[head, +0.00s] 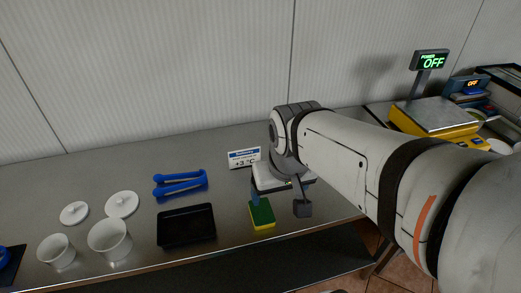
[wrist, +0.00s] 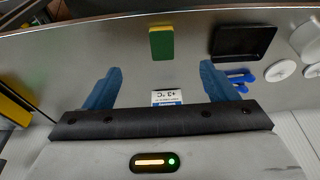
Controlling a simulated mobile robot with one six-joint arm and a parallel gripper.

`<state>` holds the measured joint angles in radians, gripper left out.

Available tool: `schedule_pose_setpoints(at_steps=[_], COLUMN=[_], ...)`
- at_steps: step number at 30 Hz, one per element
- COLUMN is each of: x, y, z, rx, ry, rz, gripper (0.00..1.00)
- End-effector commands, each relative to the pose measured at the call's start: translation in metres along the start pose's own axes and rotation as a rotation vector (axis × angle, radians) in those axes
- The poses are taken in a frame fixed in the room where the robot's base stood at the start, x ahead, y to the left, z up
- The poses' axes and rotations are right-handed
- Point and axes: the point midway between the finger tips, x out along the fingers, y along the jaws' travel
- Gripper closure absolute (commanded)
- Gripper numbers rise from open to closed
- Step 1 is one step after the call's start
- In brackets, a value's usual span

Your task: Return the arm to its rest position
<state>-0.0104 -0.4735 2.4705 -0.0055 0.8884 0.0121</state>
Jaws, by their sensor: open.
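My arm reaches in from the right in the head view, and my gripper (head: 279,203) hangs over the steel counter (head: 222,162). In the wrist view my gripper (wrist: 158,78) has its two blue fingers wide apart with nothing between them. A green and yellow sponge (head: 262,215) lies on the counter close to the gripper, partly behind a finger in the head view. The sponge also shows in the wrist view (wrist: 161,43), beyond the fingertips.
A black tray (head: 186,226), blue tongs (head: 180,185), two white cups (head: 110,240) and two white lids (head: 122,204) are to the left. A +3 °C sign (head: 244,158) stands behind the gripper. A yellow scale (head: 433,118) is at the right; a wall runs behind.

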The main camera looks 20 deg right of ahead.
Motion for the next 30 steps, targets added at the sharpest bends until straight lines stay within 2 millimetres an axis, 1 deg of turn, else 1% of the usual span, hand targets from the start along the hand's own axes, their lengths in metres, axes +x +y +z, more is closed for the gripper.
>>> schedule_pose_setpoints(at_steps=[1, 3, 6, 30], x=[-0.0048, -0.0082, -0.0101, -0.0102], y=[0.0, 0.0024, 0.0028, 0.0025], z=[0.0061, 0.0114, 0.0153, 0.0151], rx=[-0.001, 0.0, -0.001, -0.001], ry=[0.016, 0.027, 0.033, 0.033], rz=[0.0, 0.001, 0.001, 0.001], gripper=[0.21, 0.21, 0.21, 0.21])
